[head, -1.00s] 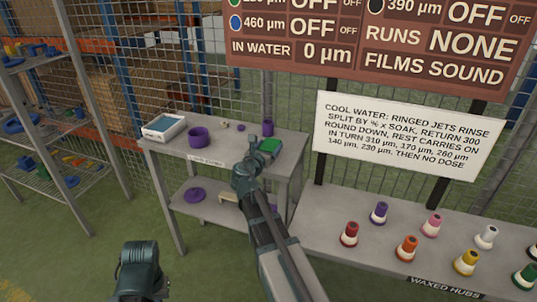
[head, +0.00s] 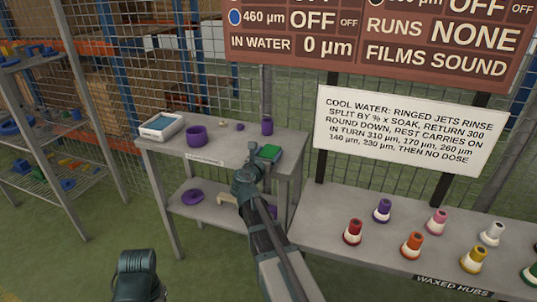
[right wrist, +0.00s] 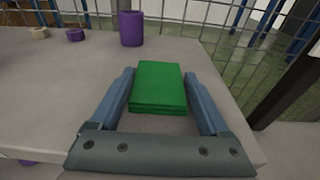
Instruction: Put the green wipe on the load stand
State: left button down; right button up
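The green wipe (head: 267,152) is a flat folded pad near the right end of the grey table (head: 228,152). In the right wrist view the wipe (right wrist: 158,86) appears to lie flat on the grey top (right wrist: 60,100). My right gripper (head: 262,153) is low over that end. In its wrist view its two blue fingers (right wrist: 159,80) stand on either side of the wipe, with a narrow gap at each side, so it looks open around it. The table's front label is too small to read. Part of my left arm shows at the bottom left; its fingers do not.
On the same table are a white tray (head: 161,127), a purple bowl (head: 196,136) and a purple cylinder (head: 267,126), which stands behind the wipe. A bench (head: 325,205) with several coloured hubs is at the right. Wire mesh fencing is behind.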

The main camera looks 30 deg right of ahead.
jog(key=shift+o, duration=1.2)
jog(key=shift+r+p, duration=0.3)
jog(key=p+v, duration=0.1)
jog(key=v, duration=1.1)
jog(key=shift+f, duration=0.2)
jog(key=shift+p, duration=0.3)
jog(key=s+a+r+m+g+y+p, duration=0.1)
jog(key=s+a+m+g+y+p, duration=0.2)
jog(key=s+a+m+p, duration=0.3)
jog(key=s+a+r+m+g+y+p, duration=0.2)
jog(key=s+a+m+g+y+p, duration=0.2)
jog(key=s+a+m+p, duration=0.3)
jog(key=s+a+r+m+g+y+p, duration=0.1)
jog(key=s+a+m+g+y+p, duration=0.2)
jog(key=s+a+m+p, duration=0.4)
jog(key=a+m+y+p, duration=0.1)
jog(key=a+m+p, duration=0.1)
jog(key=a, duration=0.6)
jog(key=shift+r+g+p, duration=0.15)
jog(key=shift+g+p, duration=0.15)
jog(key=shift+p, duration=0.1)
